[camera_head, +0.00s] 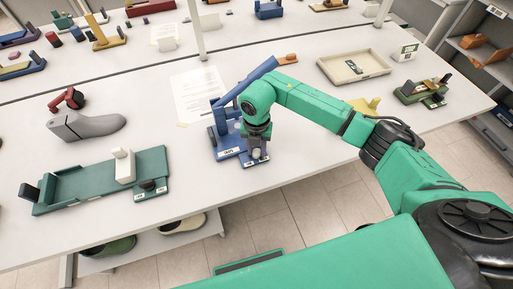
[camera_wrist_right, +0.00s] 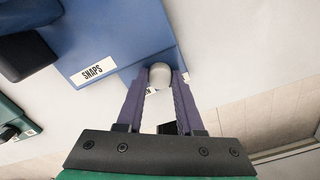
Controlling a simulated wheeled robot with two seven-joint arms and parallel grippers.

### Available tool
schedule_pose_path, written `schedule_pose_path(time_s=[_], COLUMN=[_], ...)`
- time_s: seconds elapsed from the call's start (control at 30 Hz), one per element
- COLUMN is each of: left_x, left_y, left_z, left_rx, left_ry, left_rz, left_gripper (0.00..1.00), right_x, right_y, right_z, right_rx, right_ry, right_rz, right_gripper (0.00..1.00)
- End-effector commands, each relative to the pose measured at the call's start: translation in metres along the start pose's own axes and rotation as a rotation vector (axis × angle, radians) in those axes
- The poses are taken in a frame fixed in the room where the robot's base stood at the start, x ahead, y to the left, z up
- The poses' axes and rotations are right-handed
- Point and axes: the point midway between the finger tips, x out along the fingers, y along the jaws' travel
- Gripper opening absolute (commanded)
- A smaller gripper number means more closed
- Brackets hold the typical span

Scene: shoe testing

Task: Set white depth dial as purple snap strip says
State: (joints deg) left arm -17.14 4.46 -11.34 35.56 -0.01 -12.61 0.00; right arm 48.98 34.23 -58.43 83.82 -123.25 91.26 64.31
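The white depth dial (camera_wrist_right: 160,72) is a small round knob at the edge of a blue fixture (camera_wrist_right: 115,40) with a "SNAPS" label. My right gripper (camera_wrist_right: 161,82) has its two fingers on either side of the dial, and the dial fills the gap at the fingertips. In the head view my right gripper (camera_head: 256,157) points down at the front edge of the blue fixture (camera_head: 229,148) and hides most of the dial. I cannot make out a purple snap strip. The dial's setting is not readable. My left gripper is out of view.
A green fixture (camera_head: 85,188) with a white block and a grey shoe last (camera_head: 88,126) stand to the left. A printed sheet (camera_head: 196,92) lies behind the blue fixture. A beige tray (camera_head: 352,67) and another green fixture (camera_head: 422,92) are at right. The table's front edge is close.

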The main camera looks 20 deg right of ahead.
Motion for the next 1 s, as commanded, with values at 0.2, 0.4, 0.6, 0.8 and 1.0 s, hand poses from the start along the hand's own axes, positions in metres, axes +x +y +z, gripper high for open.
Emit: schedule_pose_path(time_s=[0.2,0.4,0.6,0.8,1.0], left_x=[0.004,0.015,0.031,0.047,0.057], left_y=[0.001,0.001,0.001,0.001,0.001], left_z=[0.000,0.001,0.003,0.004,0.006], left_rx=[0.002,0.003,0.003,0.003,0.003], left_ry=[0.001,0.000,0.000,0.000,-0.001], left_rz=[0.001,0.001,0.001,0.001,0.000], left_gripper=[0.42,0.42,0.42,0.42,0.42], right_x=[0.001,0.002,0.004,0.003,0.002], right_y=[0.000,0.000,0.000,0.000,0.000], right_z=[0.000,0.001,0.001,0.001,0.001], right_rx=[-0.019,-0.098,-0.232,-0.370,-0.474], right_ry=[-0.001,-0.002,-0.003,-0.004,-0.003], right_rz=[0.001,0.002,0.002,0.001,0.001], right_gripper=[0.00,0.00,0.00,0.00,0.00])
